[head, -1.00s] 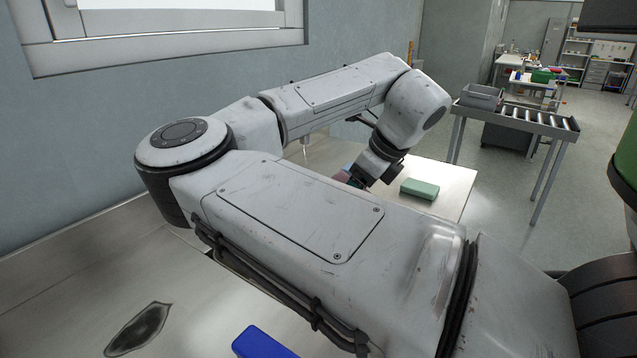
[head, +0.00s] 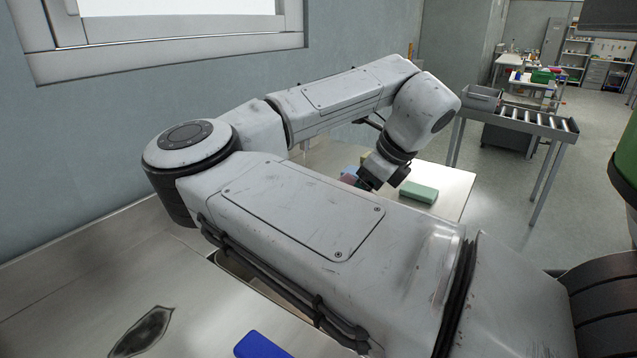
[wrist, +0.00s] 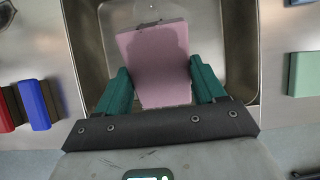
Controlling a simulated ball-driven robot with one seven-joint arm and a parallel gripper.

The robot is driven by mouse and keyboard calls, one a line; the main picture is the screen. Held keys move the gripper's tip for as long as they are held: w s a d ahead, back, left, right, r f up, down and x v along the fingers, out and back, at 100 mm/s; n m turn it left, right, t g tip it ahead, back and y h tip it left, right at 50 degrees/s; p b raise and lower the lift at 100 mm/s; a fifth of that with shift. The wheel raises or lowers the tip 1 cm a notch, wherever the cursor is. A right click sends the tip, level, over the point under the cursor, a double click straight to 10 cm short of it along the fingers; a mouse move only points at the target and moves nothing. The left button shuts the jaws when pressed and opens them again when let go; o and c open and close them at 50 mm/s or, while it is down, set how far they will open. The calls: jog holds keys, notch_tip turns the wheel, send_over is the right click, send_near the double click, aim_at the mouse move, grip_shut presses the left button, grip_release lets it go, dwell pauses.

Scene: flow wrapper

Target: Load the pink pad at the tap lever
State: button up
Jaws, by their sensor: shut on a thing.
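My gripper (wrist: 162,90) is shut on the pink pad (wrist: 155,65), with one teal finger at each side. In the head view my arm hides most of the pad, and only a small pinkish part (head: 348,179) shows beside my gripper. I cannot make out the tap lever in either view.
A green pad (head: 418,192) lies on the counter right of my gripper, also in the wrist view (wrist: 304,75). A blue pad (wrist: 34,105) and a red one (wrist: 8,110) lie left of the basin. A dark patch (head: 142,332) marks the near counter. A wall stands behind the counter.

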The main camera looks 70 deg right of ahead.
jog(key=s+r+p, duration=0.2)
jog(key=s+p, duration=0.1)
jog(key=shift+a+r, duration=0.4)
jog(key=shift+s+a, duration=0.1)
jog(key=shift+s, duration=0.15)
jog(key=shift+r, duration=0.1)
